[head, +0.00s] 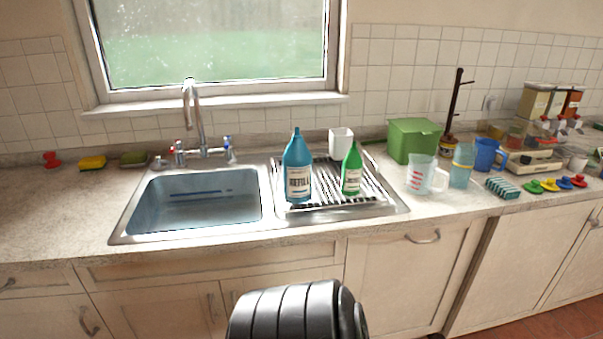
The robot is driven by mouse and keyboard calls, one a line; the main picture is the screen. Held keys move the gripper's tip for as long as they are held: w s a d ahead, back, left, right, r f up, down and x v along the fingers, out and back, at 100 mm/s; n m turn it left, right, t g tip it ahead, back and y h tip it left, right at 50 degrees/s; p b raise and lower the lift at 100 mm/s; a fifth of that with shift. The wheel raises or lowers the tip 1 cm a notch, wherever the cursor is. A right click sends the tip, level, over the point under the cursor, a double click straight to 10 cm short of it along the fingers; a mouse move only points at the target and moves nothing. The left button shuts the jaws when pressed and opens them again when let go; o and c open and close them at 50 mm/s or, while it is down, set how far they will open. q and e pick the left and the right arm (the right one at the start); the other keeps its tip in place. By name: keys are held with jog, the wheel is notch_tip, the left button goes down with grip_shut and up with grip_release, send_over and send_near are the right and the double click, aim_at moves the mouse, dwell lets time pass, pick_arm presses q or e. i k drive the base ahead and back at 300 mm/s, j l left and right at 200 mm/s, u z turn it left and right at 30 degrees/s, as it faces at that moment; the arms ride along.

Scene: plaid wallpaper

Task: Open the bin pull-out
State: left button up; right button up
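A tall, plain cream cabinet front (400,275) stands below the counter, right of the sink. It has one horizontal metal handle (423,238) near its top edge, and it looks like the bin pull-out, though no bin shows. The front appears closed. Neither of my grippers is in view. A black ribbed part of my own body fills the bottom middle and hides some of the lower cabinets.
The sink (195,200) and drainer hold a blue bottle (298,170) and a green bottle (352,172). A green box (413,140), a measuring jug (420,174) and cups crowd the counter at right. Other cabinet doors flank the front.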

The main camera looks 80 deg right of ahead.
aim_at(407, 284)
jog(key=z, duration=3.55)
